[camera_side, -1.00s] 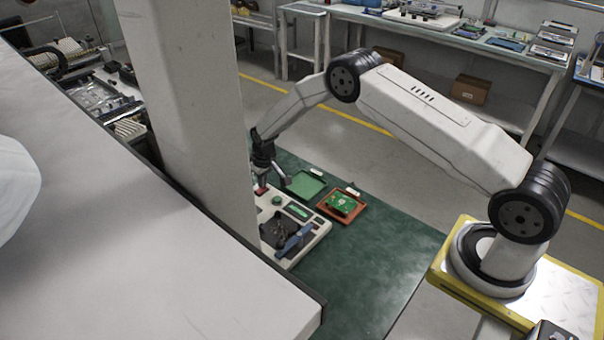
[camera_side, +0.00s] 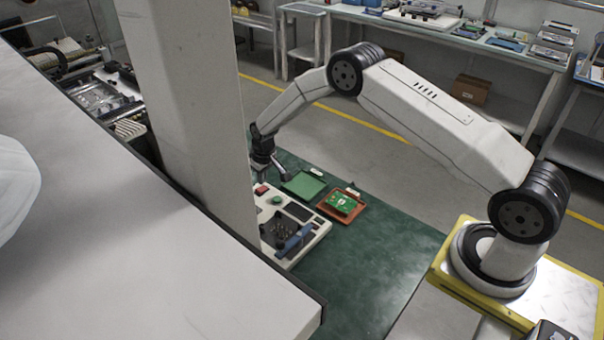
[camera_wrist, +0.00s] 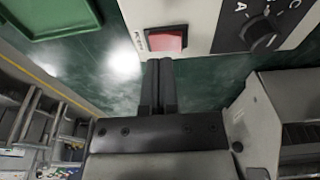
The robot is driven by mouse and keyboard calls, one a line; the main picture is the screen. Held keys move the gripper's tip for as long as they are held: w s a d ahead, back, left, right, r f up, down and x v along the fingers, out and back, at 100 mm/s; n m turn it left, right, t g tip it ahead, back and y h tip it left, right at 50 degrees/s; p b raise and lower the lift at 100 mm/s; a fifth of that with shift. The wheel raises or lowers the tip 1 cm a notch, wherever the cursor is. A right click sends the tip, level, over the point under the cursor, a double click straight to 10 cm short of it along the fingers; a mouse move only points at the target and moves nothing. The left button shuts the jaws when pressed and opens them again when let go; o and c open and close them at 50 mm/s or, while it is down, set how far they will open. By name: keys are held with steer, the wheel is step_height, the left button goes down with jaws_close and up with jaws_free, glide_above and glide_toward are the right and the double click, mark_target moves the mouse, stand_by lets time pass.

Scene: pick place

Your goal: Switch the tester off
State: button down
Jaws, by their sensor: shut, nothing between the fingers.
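The tester (camera_side: 318,229) is a pale box on the green mat, partly hidden by a grey column in the side view. Its red power switch (camera_wrist: 166,40) sits in a dark frame near the panel's edge in the wrist view; it also shows beside the column in the side view (camera_side: 262,189). I cannot tell from its look whether it is on or off. My gripper (camera_wrist: 159,63) is shut and empty, its tips just below the switch in the wrist picture and seemingly apart from it. In the side view the fingertips are hard to make out.
A black knob (camera_wrist: 262,34) with letters is right of the switch. The tester also bears a green button (camera_side: 277,200) and a blue bar (camera_side: 294,241). A green tray (camera_side: 303,185) and a red-brown tray (camera_side: 358,209) holding a green board (camera_side: 341,203) lie beyond it.

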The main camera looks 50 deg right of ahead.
mark_target(264, 189)
steer(key=shift+r, duration=2.55)
steer(key=s+a+r, duration=0.3)
steer(key=s+r, duration=0.8)
steer(key=s, duration=0.2)
steer(key=s+a+r, duration=0.1)
steer(key=s+r, duration=0.1)
steer(key=s, duration=1.5)
steer(key=shift+s+r+t, duration=0.3)
steer(key=shift+r+t, duration=0.1)
